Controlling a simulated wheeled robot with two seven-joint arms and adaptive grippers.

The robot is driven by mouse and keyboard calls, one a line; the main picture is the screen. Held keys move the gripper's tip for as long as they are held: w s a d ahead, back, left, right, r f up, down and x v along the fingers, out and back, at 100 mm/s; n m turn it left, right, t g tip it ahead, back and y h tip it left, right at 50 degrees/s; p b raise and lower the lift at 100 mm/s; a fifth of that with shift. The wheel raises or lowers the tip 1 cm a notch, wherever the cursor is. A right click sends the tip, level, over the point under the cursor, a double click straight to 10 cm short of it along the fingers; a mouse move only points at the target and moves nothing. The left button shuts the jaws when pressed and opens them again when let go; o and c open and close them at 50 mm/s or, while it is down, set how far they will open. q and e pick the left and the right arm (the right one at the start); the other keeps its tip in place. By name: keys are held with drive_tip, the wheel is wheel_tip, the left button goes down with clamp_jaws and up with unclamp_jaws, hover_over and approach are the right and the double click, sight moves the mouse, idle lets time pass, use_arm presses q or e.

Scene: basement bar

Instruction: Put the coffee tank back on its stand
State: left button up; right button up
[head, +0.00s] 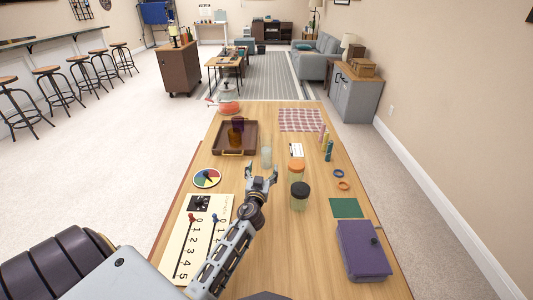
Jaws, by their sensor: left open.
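My left gripper (262,171) is open above the wooden table (250,270), its fingers pointing away from me. Just beyond its fingertips stands a clear, upright glass-like cylinder (266,155); from this view I cannot tell whether they touch. At the table's far left end is a rounded clear vessel with a dark top (227,89) above a red base (229,107). Which of these is the coffee tank, and which its stand, I cannot tell for certain. My right gripper is not in view.
A brown tray (222,151) holds an amber vessel (236,136) and a purple item. An orange-lidded jar (296,172) and black-lidded jar (299,198) stand right of my gripper. A purple case (362,250) lies at the near right.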

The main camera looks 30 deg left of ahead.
use_arm(q)
drive_tip(key=shift+n, duration=0.5)
drive_tip(key=shift+w+a, duration=0.1)
approach(267, 151)
drive_tip(key=shift+x, duration=1.3)
drive_tip(key=shift+p+x, duration=0.45)
drive_tip(key=shift+x, duration=0.8)
drive_tip(key=shift+w+a+r, duration=0.1)
drive_tip(key=shift+w+a, duration=0.05)
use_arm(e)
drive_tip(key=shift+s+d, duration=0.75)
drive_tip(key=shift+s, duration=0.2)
use_arm(q)
drive_tip(key=shift+w, duration=0.1)
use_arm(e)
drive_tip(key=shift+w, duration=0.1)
